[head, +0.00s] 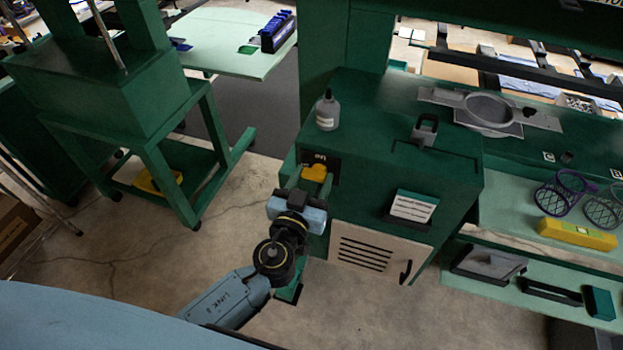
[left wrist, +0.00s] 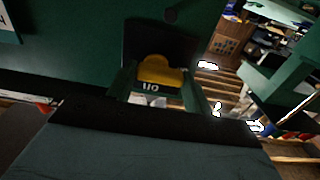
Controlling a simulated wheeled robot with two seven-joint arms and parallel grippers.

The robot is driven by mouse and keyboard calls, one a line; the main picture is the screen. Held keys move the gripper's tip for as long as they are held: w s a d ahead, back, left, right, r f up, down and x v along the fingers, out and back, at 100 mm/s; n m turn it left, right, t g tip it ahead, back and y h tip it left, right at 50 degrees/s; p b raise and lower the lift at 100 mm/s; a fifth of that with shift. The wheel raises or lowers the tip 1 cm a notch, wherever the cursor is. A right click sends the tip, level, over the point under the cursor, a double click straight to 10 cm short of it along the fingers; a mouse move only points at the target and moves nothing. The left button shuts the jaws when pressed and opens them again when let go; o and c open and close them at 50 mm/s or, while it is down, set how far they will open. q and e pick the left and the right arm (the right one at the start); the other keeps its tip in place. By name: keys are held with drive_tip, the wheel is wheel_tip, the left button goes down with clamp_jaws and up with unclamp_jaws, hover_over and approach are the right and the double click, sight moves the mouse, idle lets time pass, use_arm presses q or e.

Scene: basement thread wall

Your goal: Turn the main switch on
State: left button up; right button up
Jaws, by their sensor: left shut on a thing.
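The main switch is a yellow knob (head: 314,173) on a dark plate on the left part of the green cabinet's front (head: 365,165). My left gripper (head: 314,181) reaches it from below in the head view and is shut on the knob. In the left wrist view the yellow knob (left wrist: 158,71) sits between the two green fingers of the left gripper (left wrist: 157,82). Pale I/O lettering shows upside down beside the knob there. The fingers hide part of the knob and plate. My right gripper is in neither view.
A grey bottle (head: 327,112) stands on the cabinet top. A card holder (head: 411,208) and a vented door (head: 378,248) with a black handle are on its front. A green wheeled stand (head: 165,135) is at the left. Open floor lies between stand and cabinet.

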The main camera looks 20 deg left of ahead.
use_arm(q)
drive_tip(key=shift+c, duration=0.2)
drive_tip(key=m+b, duration=0.1)
drive_tip(key=m, duration=0.3)
drive_tip(key=shift+b, duration=0.4)
drive_tip(key=m, duration=0.2)
drive_tip(key=shift+d+r+m, duration=0.1)
drive_tip(key=shift+r+m, duration=0.05)
drive_tip(key=shift+m, duration=0.15)
drive_tip(key=m, duration=0.2)
drive_tip(key=shift+r+m+b, duration=0.1)
drive_tip(key=shift+m+b, duration=0.2)
drive_tip(key=shift+m, duration=0.1)
drive_tip(key=m, duration=0.4)
drive_tip(key=shift+d, duration=0.2)
drive_tip(key=shift+d+m, duration=0.1)
drive_tip(key=shift+m, duration=2.1)
drive_tip(key=shift+p, duration=0.3)
